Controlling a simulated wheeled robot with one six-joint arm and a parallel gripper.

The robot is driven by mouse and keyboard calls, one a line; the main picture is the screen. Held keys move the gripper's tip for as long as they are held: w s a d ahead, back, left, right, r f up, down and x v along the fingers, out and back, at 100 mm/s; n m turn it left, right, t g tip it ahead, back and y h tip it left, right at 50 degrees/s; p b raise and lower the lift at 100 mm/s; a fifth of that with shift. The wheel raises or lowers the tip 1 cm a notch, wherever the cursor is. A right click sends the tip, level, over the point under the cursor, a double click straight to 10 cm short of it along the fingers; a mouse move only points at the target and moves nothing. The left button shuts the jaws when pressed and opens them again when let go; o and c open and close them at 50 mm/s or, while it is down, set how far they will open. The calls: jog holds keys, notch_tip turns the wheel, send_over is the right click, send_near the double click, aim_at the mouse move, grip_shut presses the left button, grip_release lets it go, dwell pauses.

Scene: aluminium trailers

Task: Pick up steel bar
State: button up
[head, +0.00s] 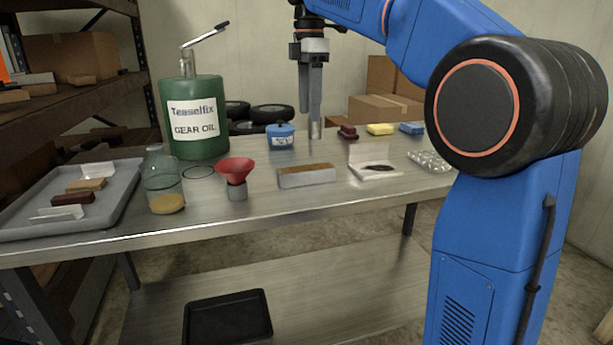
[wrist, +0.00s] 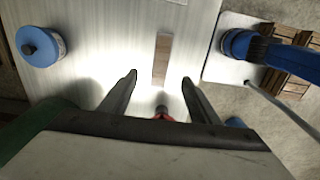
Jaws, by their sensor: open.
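The steel bar (head: 306,178) is a grey, long block with a brownish top, lying on the metal table towards its front edge. In the wrist view the bar (wrist: 161,60) lies lengthwise up the picture, ahead of and between the fingertips. My gripper (head: 311,120) points down above the table, with its fingers overlapping in the head view. In the wrist view my gripper (wrist: 160,79) is open, with a clear gap between the fingers and nothing held. The bar appears apart from both fingers.
A red funnel (head: 236,172) and glass jar (head: 163,182) stand left of the bar. A blue tin (head: 280,137) stands behind it, and an open white box (head: 375,168) lies right. A green oil drum (head: 195,115) and grey tray (head: 112,205) are further left.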

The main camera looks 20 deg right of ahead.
send_over(306, 168)
jog(key=f, duration=1.1)
jog(key=shift+w+d+f, duration=0.15)
jog(key=shift+w+d, duration=0.05)
jog(key=shift+d, duration=0.2)
jog(key=shift+s+a+f, duration=0.1)
jog(key=shift+a+f, duration=0.1)
jog(key=shift+f, duration=1.15)
jog(key=shift+s+a+f, duration=0.1)
jog(key=shift+a+f, duration=0.05)
jog(key=shift+f, duration=1.2)
jog(key=shift+r, duration=0.1)
grip_shut()
